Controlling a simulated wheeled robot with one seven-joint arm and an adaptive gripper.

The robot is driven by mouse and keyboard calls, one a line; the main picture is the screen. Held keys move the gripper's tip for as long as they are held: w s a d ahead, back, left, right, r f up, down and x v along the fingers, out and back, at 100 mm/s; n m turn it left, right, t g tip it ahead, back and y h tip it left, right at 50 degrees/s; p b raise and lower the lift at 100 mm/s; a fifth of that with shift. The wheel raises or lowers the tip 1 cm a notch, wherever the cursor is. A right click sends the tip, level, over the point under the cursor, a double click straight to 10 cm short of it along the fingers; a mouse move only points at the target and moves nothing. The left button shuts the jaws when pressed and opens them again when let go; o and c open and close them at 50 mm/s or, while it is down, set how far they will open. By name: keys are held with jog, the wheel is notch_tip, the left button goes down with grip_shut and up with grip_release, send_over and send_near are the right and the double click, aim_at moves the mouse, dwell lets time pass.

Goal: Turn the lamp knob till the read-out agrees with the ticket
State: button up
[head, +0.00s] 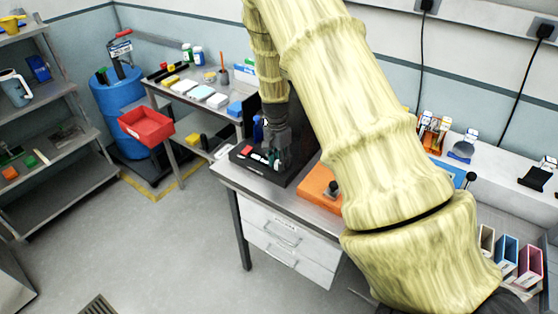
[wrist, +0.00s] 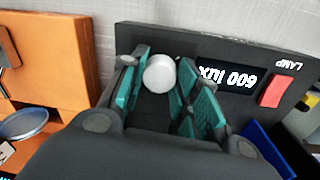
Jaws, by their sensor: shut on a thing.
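The lamp knob (wrist: 159,74), a pale round cap, sits on the dark lamp panel (wrist: 140,35) in the wrist view. My gripper (wrist: 160,95) is shut on it, with teal finger pads on both sides. Beside the knob, the read-out (wrist: 228,77) appears upside down and seems to say 600 lux. A red switch (wrist: 274,91) and the word LAMP are further right. In the head view my gripper (head: 277,140) is over the dark unit (head: 288,178) on the bench, and the knob is hidden there. I cannot make out a ticket with a readable value.
An orange box (head: 318,187) stands right of the dark unit; it also shows at the wrist view's left (wrist: 50,50). A blue object (wrist: 265,148) lies near the panel's lower right. My arm hides much of the bench. The floor (head: 150,240) in front is clear.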

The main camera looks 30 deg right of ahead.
jog(key=shift+m, duration=0.5)
jog(key=o, duration=1)
jog(key=shift+o, duration=0.2)
notch_tip(320, 180, up, 12)
jog(key=shift+w, duration=0.35)
